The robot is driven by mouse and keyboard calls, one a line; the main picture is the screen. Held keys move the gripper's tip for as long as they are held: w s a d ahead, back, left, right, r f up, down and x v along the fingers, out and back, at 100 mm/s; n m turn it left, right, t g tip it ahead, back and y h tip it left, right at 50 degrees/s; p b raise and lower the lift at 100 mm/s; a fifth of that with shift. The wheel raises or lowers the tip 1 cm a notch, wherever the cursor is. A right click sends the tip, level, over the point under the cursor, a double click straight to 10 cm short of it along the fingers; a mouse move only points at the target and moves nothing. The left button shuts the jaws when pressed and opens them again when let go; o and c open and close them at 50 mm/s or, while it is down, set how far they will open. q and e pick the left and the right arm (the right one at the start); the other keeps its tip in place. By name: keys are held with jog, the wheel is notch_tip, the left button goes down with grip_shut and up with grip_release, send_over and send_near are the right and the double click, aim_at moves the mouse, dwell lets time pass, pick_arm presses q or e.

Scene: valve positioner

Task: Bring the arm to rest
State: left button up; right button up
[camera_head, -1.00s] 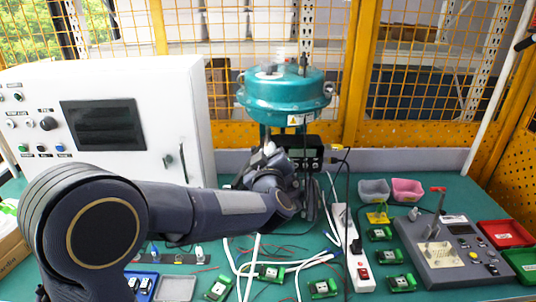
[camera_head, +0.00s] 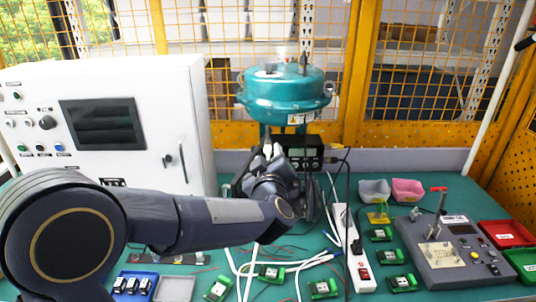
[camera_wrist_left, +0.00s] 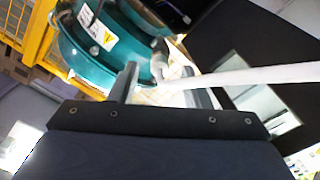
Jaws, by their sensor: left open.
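My left arm reaches in from the left of the head view. Its gripper (camera_head: 268,152) is near the middle, in front of the teal valve actuator (camera_head: 285,92) and beside the black positioner (camera_head: 307,153) with its small display. In the left wrist view the gripper's two fingers (camera_wrist_left: 165,85) are apart, and the teal actuator (camera_wrist_left: 105,45) shows close beyond them. A white cable or tube (camera_wrist_left: 245,77) crosses the right finger's area in that view; I cannot tell whether it touches. My right gripper is not in view.
A white control cabinet (camera_head: 105,120) stands behind my left arm. A white power strip (camera_head: 352,250), green circuit boards (camera_head: 268,272), loose cables and a grey test device (camera_head: 455,250) lie on the green table. A yellow mesh fence closes the back.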

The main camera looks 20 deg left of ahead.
pick_arm(q)
jog(key=s+a+f+m+g+h, duration=0.1)
jog(key=s+f+m+g+h, duration=0.2)
jog(key=s, duration=0.8)
jog(key=s+a+f+m+g+h, duration=0.1)
jog(key=s+f+m+g+h, duration=0.2)
jog(key=s, duration=0.9)
jog(key=s+a+f+m+g+h, duration=0.2)
jog(key=s+f+g, duration=0.3)
jog(key=s+f, duration=0.4)
jog(key=shift+s+m+g+h, duration=0.4)
jog(key=shift+s+m, duration=0.1)
jog(key=shift+s, duration=0.75)
